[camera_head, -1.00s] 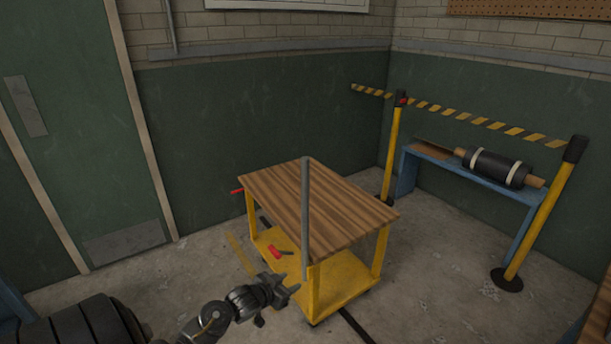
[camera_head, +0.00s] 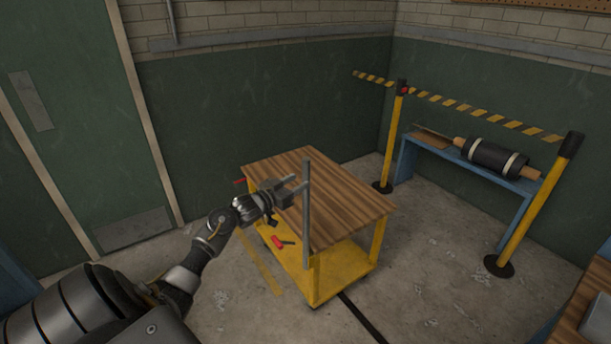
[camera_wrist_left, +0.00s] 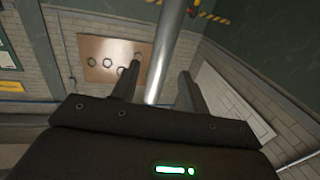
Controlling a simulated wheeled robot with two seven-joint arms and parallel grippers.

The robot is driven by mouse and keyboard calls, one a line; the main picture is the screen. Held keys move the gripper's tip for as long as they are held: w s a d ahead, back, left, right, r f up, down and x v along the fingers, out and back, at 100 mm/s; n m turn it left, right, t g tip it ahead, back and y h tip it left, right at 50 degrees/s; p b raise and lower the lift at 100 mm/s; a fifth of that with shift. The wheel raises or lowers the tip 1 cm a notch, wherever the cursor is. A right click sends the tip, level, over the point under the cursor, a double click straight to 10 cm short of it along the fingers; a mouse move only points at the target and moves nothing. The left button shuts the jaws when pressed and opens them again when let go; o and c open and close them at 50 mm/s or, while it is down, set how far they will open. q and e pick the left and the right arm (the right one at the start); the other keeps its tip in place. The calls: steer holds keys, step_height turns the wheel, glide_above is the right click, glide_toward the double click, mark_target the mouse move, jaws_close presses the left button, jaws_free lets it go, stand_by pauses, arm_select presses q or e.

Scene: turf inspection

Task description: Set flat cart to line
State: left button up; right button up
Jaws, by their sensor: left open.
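The flat cart (camera_head: 345,197) has a striped wooden top and a yellow lower frame with a yellow lower shelf (camera_head: 340,262). A grey upright bar (camera_head: 306,225) stands at its near side; it also shows in the left wrist view (camera_wrist_left: 168,45). My left gripper (camera_head: 299,187) is open, with its fingers at the upper part of the bar. In the left wrist view the bar appears between the two fingers; I cannot tell if they touch it. A yellow line (camera_head: 262,262) and a black line (camera_head: 362,318) lie on the floor by the cart. My right gripper is out of view.
A yellow-and-black barrier tape (camera_head: 455,104) runs between two yellow posts (camera_head: 392,140) behind and right of the cart. A blue bench (camera_head: 470,170) with a black roll (camera_head: 495,160) stands behind it. A wooden surface (camera_head: 590,305) is at the lower right. Floor right of the cart is clear.

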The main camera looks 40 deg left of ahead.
mark_target(303, 178)
arm_select(q)
steer(key=w, duration=0.5)
steer(key=shift+d, duration=0.25)
jaws_close()
